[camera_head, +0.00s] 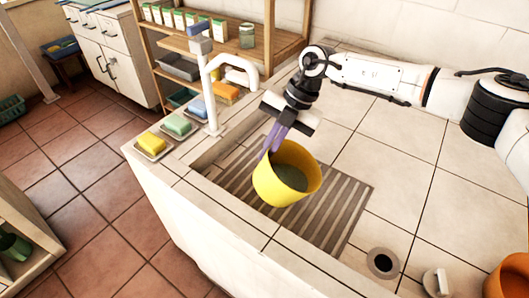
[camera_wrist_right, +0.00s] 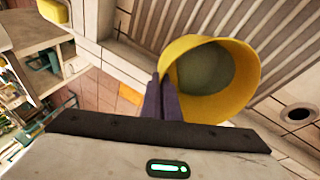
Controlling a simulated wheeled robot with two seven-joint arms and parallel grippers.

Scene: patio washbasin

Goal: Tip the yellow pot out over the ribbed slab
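The yellow pot (camera_head: 265,184) is over the ribbed slab (camera_head: 340,215), its mouth facing up and somewhat tilted. A dark grey-green content or floor (camera_wrist_right: 205,70) shows inside it. My right gripper (camera_head: 272,142) has its purple fingers close together at the pot's rim, on the far left side. In the right wrist view the fingers (camera_wrist_right: 162,98) meet the rim of the pot (camera_wrist_right: 243,72), with the wall between them. I cannot tell whether the pot's base touches the slab. My left gripper is out of view.
A white tap (camera_head: 212,95) stands behind the slab at the left. Yellow, green and blue soaps (camera_head: 151,142) on dishes line the counter edge. A round drain (camera_head: 383,263) and an orange pot (camera_head: 510,277) are at front right. The tiled counter (camera_head: 410,160) right of the slab is mostly clear.

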